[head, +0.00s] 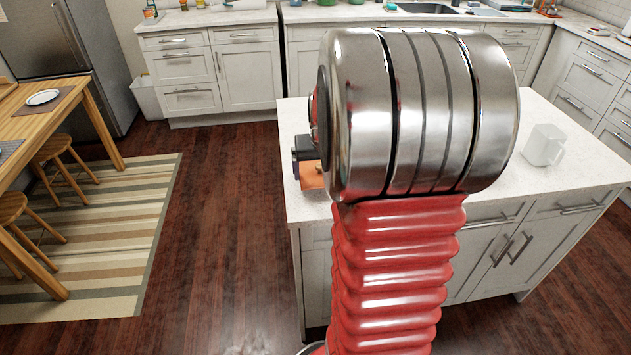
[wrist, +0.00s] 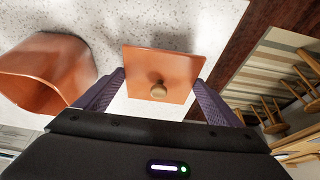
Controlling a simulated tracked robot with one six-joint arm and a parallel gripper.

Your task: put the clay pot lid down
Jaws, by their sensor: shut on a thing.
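The clay pot lid is a flat, square orange plate (wrist: 162,68) with a round knob (wrist: 158,91) in the wrist view. My gripper (wrist: 160,85) has its two dark fingers at the lid's left and right edges and is shut on it. The lid is over or near the pale island top (wrist: 130,22); I cannot tell whether it touches. An orange clay pot (wrist: 45,72) is to the left of the lid, apart from it. In the head view my arm hides most of this, and only a bit of the orange lid (head: 312,181) shows.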

